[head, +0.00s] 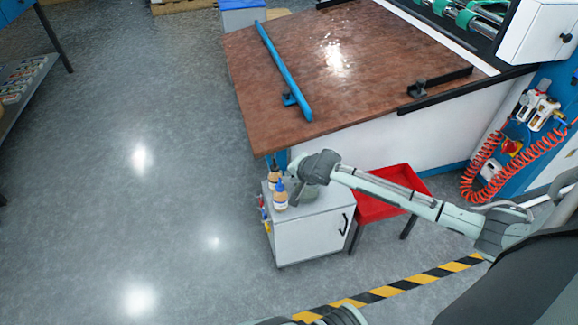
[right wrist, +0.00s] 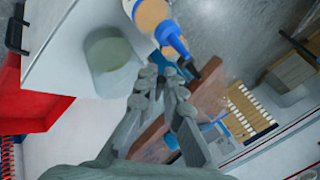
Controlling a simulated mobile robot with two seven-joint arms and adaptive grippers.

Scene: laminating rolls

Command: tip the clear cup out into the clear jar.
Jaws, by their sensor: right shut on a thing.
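My right gripper (head: 300,188) is over the top of the small white cabinet and also shows in the right wrist view (right wrist: 160,82). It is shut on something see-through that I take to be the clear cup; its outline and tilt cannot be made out. The clear jar (right wrist: 108,50), a pale greenish see-through vessel, stands on the cabinet top beside the fingers in the right wrist view. In the head view the wrist and gripper largely hide it. My left gripper cannot be made out in either view.
Bottles with blue caps (head: 280,196) stand at the left edge of the white cabinet (head: 315,232), close to the gripper. A red tray (head: 385,208) is right of it. A large brown-topped table (head: 350,100) with a blue bar is behind. The floor at left is clear.

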